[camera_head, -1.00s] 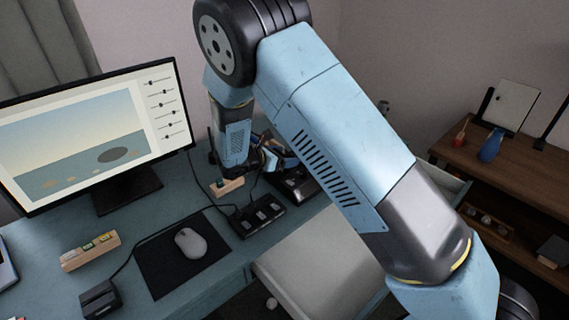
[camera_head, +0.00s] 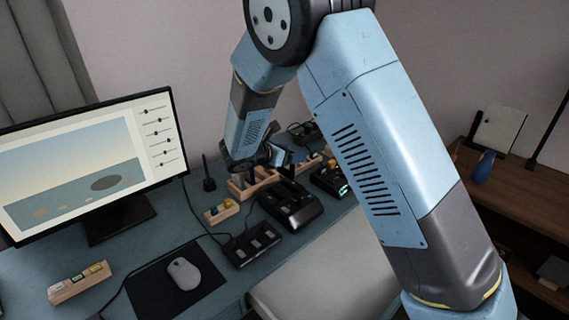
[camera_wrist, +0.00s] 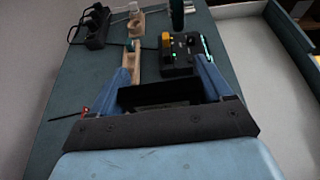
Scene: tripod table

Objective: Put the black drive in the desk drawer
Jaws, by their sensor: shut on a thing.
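The black drive (camera_wrist: 160,93) is a dark flat block held between the two blue fingers of my gripper (camera_wrist: 164,80) in the wrist view. Its lower part is hidden by the gripper body. In the head view my gripper (camera_head: 276,156) is over the back right part of the desk, above the small devices there; the drive is too small to make out. The desk drawer appears to stand open at the desk's right side, with a pale inside (camera_head: 325,275) partly hidden by my arm. The wrist view shows its pale inside (camera_wrist: 268,88) and teal front panel (camera_wrist: 292,30) on the right.
Near my gripper stand a black dock (camera_head: 290,205), a wooden holder (camera_head: 240,185) and a device with green lights (camera_head: 332,180). A monitor (camera_head: 90,160), mouse (camera_head: 184,273) and black mat (camera_head: 160,295) are to the left. A wooden shelf (camera_head: 530,205) stands right.

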